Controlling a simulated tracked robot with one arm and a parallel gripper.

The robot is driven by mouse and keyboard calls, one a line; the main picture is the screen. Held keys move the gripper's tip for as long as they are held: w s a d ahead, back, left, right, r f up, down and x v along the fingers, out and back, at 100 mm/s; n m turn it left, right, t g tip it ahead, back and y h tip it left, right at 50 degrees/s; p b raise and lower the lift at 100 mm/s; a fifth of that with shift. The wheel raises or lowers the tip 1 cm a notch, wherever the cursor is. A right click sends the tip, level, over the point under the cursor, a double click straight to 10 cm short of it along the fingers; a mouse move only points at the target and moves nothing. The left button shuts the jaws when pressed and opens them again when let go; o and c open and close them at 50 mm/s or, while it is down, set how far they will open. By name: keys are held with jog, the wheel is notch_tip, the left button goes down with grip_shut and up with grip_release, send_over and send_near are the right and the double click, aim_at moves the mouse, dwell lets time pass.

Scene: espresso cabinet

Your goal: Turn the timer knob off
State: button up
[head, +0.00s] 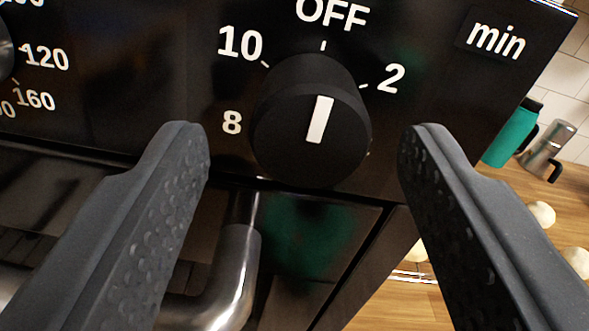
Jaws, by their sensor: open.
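The timer knob (309,125) is a round black knob with a white pointer mark, in the middle of the head view on a black panel. Around it are the labels OFF at the top, 10 and 8 on the left, 2 on the right and "min" further right. The white mark sits on the upper part of the knob face, pointing up roughly toward OFF. The lower dial labels are hidden behind the knob. My gripper (304,140) is open, with one finger on each side of the knob and a visible gap to it. No contact shows.
A metal handle (225,285) runs below the panel. Part of a temperature knob (4,50) shows at the left edge. At right, a green container (512,135), a metal pot (547,150) and pale round items (541,214) stand on a wooden counter (400,306).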

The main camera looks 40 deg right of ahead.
jog(key=b+v, duration=0.3)
jog(key=v, duration=0.9)
jog(key=shift+a, duration=0.15)
jog(key=s+a+r+n+t+y+b, duration=0.1)
jog(key=a+r+y+b, duration=0.25)
jog(key=a+r, duration=0.45)
jog(key=a+r+n+t+y+b, duration=0.1)
jog(key=a+r+y+b, duration=0.3)
jog(key=r, duration=0.8)
jog(key=s+a+r+b, duration=0.1)
jog(key=s+r, duration=0.3)
jog(key=s, duration=0.3)
jog(key=s+a+r+n+g+y+b, duration=0.1)
jog(key=s+a+r+b, duration=0.1)
jog(key=s+r, duration=0.3)
jog(key=s+a+r+n+y+b, duration=0.1)
jog(key=s+r, duration=0.4)
jog(key=s, duration=0.6)
jog(key=shift+s+a+g+b, duration=0.2)
jog(key=shift+g+b, duration=0.1)
jog(key=shift+b, duration=0.35)
jog(key=shift+y, duration=0.25)
